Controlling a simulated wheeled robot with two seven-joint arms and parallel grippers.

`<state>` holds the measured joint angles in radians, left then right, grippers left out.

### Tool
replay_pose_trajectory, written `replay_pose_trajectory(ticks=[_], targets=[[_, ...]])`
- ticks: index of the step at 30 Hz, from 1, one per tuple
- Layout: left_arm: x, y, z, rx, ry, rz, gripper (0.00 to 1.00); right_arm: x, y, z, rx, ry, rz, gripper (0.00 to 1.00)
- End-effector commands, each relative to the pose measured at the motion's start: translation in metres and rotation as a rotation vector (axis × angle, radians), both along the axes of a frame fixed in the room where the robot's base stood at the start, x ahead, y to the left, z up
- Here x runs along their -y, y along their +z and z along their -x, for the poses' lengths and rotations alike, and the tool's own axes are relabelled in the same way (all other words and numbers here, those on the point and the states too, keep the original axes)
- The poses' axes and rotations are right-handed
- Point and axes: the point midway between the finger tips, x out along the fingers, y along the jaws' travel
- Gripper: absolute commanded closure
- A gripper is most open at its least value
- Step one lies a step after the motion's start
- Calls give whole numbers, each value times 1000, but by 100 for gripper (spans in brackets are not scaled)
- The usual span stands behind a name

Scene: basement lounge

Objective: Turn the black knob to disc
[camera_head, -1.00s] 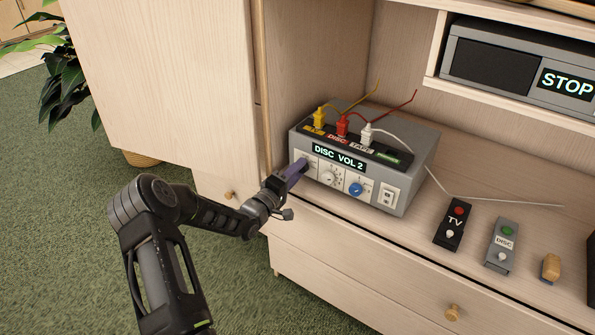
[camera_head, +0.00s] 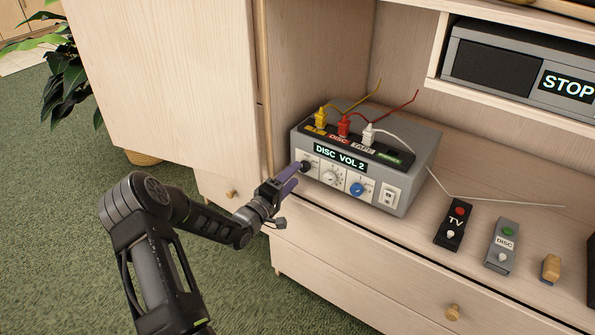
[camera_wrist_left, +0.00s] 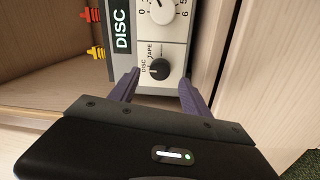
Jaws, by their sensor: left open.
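The black knob (camera_head: 305,166) is at the left end of the front of a grey box (camera_head: 412,178). The box's display (camera_head: 340,158) reads "DISC VOL 2". In the left wrist view the black knob (camera_wrist_left: 159,69) has DISC and TAPE printed beside it; other print around it is too small to read. My left gripper (camera_head: 292,180) is open and empty, just in front of the knob and apart from it. In the left wrist view its purple fingers (camera_wrist_left: 158,88) stand on either side below the knob. My right gripper is not in view.
A white knob (camera_head: 330,178), a blue knob (camera_head: 355,188) and a switch (camera_head: 389,195) sit right of the black knob. Yellow, red and white plugs stand on top. The cabinet's side panel is close on the left. Two remotes (camera_head: 455,222) lie on the shelf.

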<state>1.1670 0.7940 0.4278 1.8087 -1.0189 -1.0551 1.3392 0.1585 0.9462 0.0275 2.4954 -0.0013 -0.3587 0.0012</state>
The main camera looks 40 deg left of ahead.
Motion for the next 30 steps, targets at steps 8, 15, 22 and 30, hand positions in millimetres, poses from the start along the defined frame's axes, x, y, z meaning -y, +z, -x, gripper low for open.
replay_pose_trajectory(ticks=[8, 15, 22, 30], targets=[[0, -2, 40, -1, 1, 1, 44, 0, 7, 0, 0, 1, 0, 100], [1, -3, 44, -1, 0, 0, 44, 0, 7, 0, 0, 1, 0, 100], [1, -3, 44, -1, 0, 0, 44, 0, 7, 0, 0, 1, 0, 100], [1, -4, 44, -5, 2, -38, 44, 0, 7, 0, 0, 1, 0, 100]])
